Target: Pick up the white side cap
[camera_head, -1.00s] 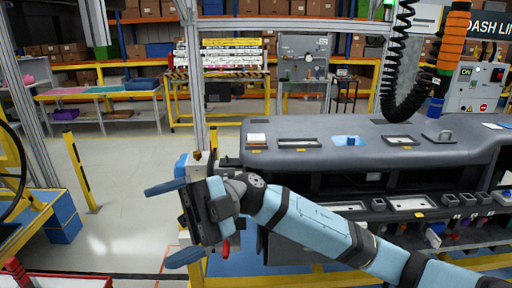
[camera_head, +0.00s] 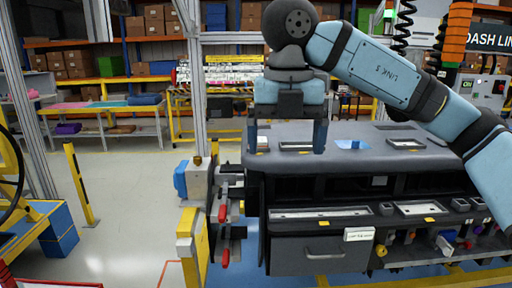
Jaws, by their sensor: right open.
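My right gripper (camera_head: 286,138) hangs pointing down over the left part of the grey dashboard (camera_head: 385,160). Its two blue fingers are spread wide and I see nothing held between them. A small whitish piece (camera_head: 263,142) lies at the dashboard's left end, by the left finger; it may be the white side cap, but it is too small to be sure. A dark-framed slot with a pale inside (camera_head: 296,146) shows between the fingers. I cannot tell how high the fingertips are above the surface. My left gripper is not in view.
Below the dashboard are a shelf with pale trays (camera_head: 319,212) and a grey drawer (camera_head: 320,254) with a white label. A fixture with red handles (camera_head: 222,213) stands at its left end. A blue piece (camera_head: 353,145) lies on top. The floor at left is open.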

